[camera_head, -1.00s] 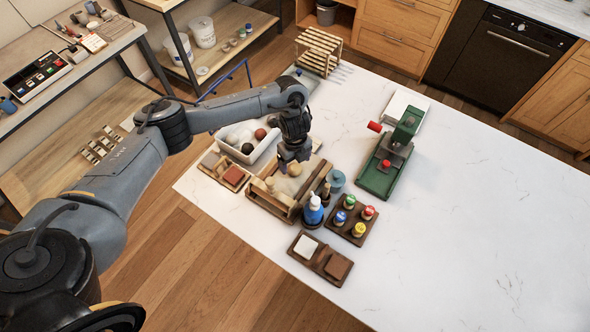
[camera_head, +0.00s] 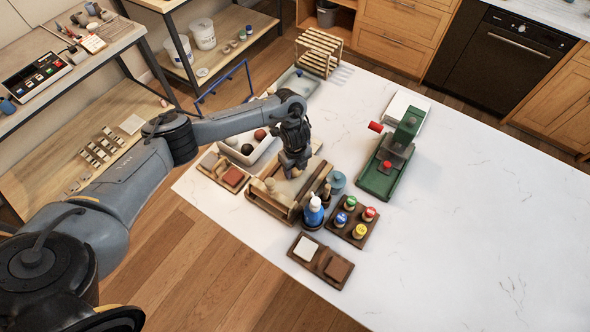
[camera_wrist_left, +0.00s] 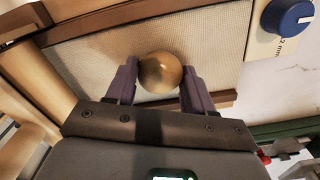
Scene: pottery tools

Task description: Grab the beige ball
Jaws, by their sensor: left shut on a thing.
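The beige ball (camera_wrist_left: 160,73) sits between the two fingers of my left gripper (camera_wrist_left: 160,78) in the left wrist view, over a pale textured surface in a wooden-edged tray (camera_wrist_left: 90,50). The fingers are closed on its sides. In the head view my left gripper (camera_head: 292,172) is low over the wooden tray (camera_head: 268,205), and I cannot make out the ball there behind the fingers. My right gripper is not in view.
A white bin of balls (camera_head: 247,152) stands left of the gripper. A blue bottle (camera_head: 313,212), a rack of coloured jars (camera_head: 353,220) and a grey-blue pot (camera_head: 337,181) stand nearby. A green press (camera_head: 385,170) is to the right. The table's right side is clear.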

